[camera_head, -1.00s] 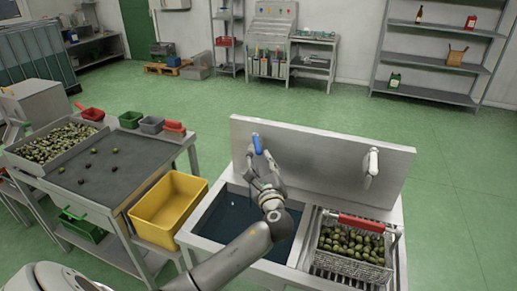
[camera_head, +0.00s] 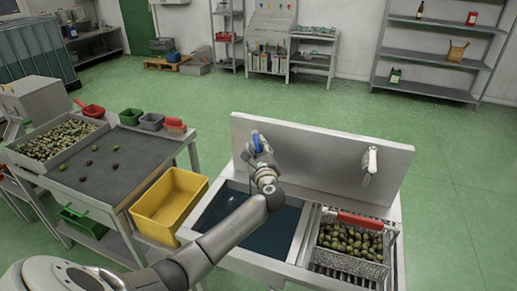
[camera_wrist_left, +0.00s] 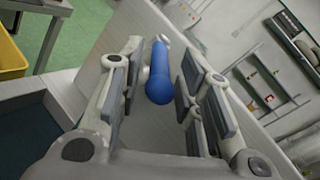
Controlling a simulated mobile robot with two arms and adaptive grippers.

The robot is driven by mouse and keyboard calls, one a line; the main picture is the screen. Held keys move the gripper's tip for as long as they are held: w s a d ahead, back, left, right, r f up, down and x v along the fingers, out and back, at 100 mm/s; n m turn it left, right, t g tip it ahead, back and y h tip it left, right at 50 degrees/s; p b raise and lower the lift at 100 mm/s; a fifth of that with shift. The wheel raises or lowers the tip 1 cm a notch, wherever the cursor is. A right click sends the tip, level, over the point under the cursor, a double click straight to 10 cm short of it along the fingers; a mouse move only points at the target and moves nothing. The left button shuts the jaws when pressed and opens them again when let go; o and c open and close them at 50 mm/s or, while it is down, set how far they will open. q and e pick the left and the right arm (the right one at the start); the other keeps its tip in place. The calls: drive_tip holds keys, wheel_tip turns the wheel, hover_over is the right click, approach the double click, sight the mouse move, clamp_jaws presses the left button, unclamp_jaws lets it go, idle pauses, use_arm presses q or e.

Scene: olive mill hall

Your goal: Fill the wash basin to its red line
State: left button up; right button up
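The wash basin (camera_head: 235,187) is the left bay of the sink unit, with dark blue water (camera_head: 262,233) in it. I cannot make out its red line. A blue tap lever (camera_head: 257,138) sits on the backsplash above the basin; it also shows in the left wrist view (camera_wrist_left: 177,82). My left gripper (camera_head: 260,151) is at the lever. In the left wrist view its fingers (camera_wrist_left: 171,70) are apart, one on each side of the blue lever, with gaps showing. My left forearm crosses over the basin and hides part of it. My right gripper is not in view.
A white tap (camera_head: 370,163) is on the backsplash at right. Below it a wire basket of olives (camera_head: 347,262) with a red handle stands in the right bay. A yellow crate (camera_head: 168,204) and a sorting table (camera_head: 118,170) with olives stand at left.

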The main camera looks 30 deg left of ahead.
use_arm(q)
clamp_jaws()
drive_tip(key=shift+s+a+f+m+t+h, duration=0.1)
drive_tip(key=shift+s+a+m+t+h, duration=0.25)
drive_tip(key=shift+a+m+t+h, duration=0.6)
drive_tip(key=shift+s+a+r+m+t+h, duration=0.1)
drive_tip(key=shift+s+a+m+t+h, duration=0.35)
drive_tip(key=shift+m+h, duration=1)
drive_tip(key=shift+s+a+f+m+t+h, duration=0.1)
drive_tip(key=shift+s+a+m+t+h, duration=0.15)
drive_tip(key=shift+a+m+t+h, duration=0.95)
drive_tip(key=shift+d+n+g+h, duration=0.4)
drive_tip(key=shift+d+n+h, duration=0.1)
drive_tip(key=shift+d+n, duration=0.1)
drive_tip(key=shift+o, duration=1.4)
unclamp_jaws()
drive_tip(key=shift+a, duration=0.1)
drive_tip(key=shift+s, duration=0.15)
